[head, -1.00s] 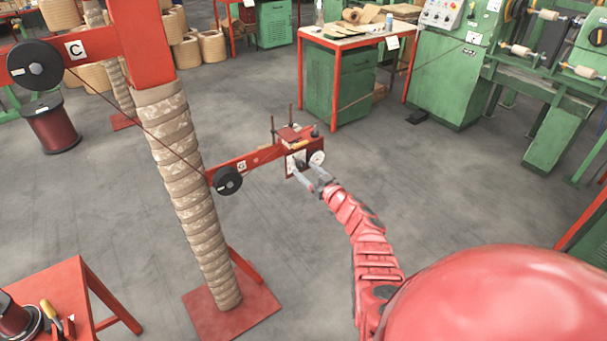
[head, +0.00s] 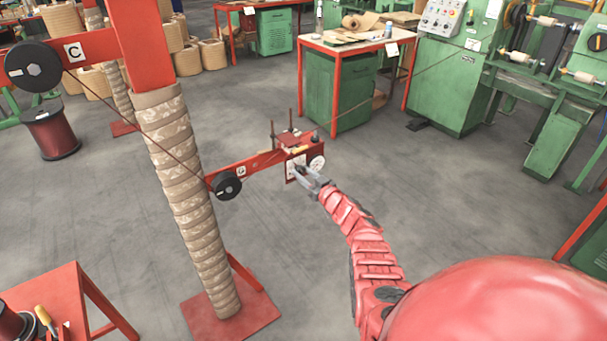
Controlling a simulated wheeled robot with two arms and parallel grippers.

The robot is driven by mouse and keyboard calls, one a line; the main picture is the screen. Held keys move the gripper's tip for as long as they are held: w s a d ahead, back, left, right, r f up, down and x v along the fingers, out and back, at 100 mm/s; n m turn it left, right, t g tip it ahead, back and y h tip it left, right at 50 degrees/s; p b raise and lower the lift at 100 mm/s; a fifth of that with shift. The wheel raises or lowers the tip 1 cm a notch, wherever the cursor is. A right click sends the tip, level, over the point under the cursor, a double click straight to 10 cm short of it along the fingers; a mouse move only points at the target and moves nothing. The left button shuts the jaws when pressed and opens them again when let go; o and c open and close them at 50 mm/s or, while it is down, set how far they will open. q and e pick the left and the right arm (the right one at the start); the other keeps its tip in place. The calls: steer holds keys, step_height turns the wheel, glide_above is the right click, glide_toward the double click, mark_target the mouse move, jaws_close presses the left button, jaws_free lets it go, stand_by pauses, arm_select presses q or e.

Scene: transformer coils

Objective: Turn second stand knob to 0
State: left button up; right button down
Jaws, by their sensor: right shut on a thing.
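A red stand arm (head: 255,164) reaches out from a wrapped column and carries a small box with a pale dial plate (head: 291,168) at its end. A dark knob sits on that plate, mostly hidden by my fingers. My right gripper (head: 302,176) is at the plate, shut on the knob. A white round disc (head: 317,163) is on the box just right of the fingers. The dial marks are too small to read. My left gripper is not in view.
The wrapped column (head: 190,200) stands on a red base plate (head: 232,318). A black wheel (head: 227,186) is on the stand arm. A red table (head: 55,290) is at lower left. A green workbench (head: 340,90) stands behind. The floor between is clear.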

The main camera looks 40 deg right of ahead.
steer(key=shift+n, duration=0.3)
steer(key=shift+n, duration=0.8)
steer(key=n+b, duration=0.1)
steer(key=n, duration=0.1)
steer(key=shift+f+n, duration=0.1)
steer(key=shift+n, duration=0.3)
steer(key=n+b, duration=0.2)
steer(key=n, duration=0.2)
steer(key=shift+n+b, duration=0.3)
steer(key=shift+b, duration=0.05)
steer(key=n+b, duration=0.4)
steer(key=n, duration=0.2)
steer(key=shift+b, duration=0.3)
steer(key=shift+n+b, duration=1.4)
steer(key=shift+n, duration=0.7)
